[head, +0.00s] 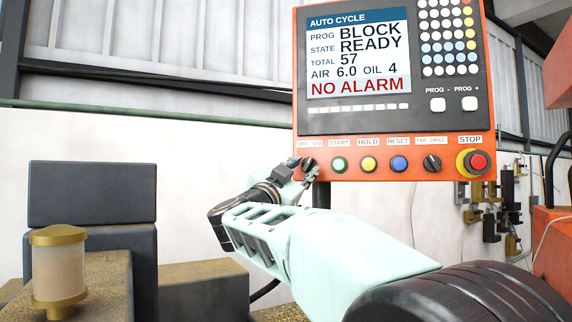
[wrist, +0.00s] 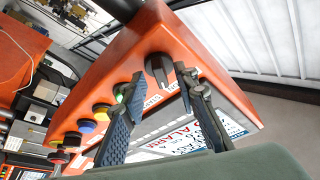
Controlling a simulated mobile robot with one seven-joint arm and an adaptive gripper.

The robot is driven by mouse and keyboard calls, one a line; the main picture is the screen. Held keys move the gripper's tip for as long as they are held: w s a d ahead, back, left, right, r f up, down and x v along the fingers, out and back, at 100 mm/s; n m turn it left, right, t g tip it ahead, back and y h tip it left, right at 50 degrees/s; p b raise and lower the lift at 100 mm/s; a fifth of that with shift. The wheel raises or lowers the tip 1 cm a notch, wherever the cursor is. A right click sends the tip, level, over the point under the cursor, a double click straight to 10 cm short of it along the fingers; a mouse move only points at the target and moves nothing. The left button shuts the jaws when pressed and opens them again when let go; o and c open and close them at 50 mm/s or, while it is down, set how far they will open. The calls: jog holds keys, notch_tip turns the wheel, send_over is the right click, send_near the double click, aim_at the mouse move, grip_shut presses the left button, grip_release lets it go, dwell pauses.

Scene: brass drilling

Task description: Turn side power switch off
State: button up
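A black rotary switch (head: 308,163) labelled OFF / ON sits at the left end of the orange control panel's lower row. In the head view my gripper (head: 302,168) is right at it and partly covers it. In the wrist view the switch (wrist: 158,70) shows between the two fingertips of my gripper (wrist: 159,72), with gaps on both sides. The fingers are apart and my gripper looks open. I cannot tell whether a fingertip touches the switch. The pointing direction of the switch is hard to read.
The same row holds a green START button (head: 339,164), yellow HOLD, blue RESET, a TAP/DRILL selector (head: 432,163) and a red STOP button (head: 477,162). The screen (head: 358,52) reads READY and NO ALARM. Dark machine blocks (head: 92,193) and a brass-capped cup (head: 59,268) stand at left.

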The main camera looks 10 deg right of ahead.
jog(key=shift+w+d+r, duration=0.2)
jog(key=shift+w+d, duration=0.1)
jog(key=shift+w, duration=0.15)
grip_shut()
jog(key=shift+n, duration=0.5)
jog(key=n+t+y+p, duration=0.1)
jog(key=n, duration=0.2)
jog(key=n+t+y+p, duration=0.1)
jog(key=n+y, duration=0.1)
jog(key=n, duration=0.1)
jog(key=shift+s+d+n+t, duration=0.2)
jog(key=shift+n+t, duration=0.1)
jog(key=shift+n, duration=0.1)
jog(key=n+y, duration=0.1)
jog(key=n, duration=0.2)
jog(key=n+y+p, duration=0.1)
jog(key=n+y, duration=0.1)
jog(key=n, duration=0.1)
jog(key=n+t+y, duration=0.1)
jog(key=n+y, duration=0.1)
jog(key=n, duration=0.1)
jog(key=shift+d+r+p, duration=0.1)
jog(key=shift+d+p, duration=0.05)
jog(key=shift+p, duration=0.25)
jog(key=shift+n, duration=0.5)
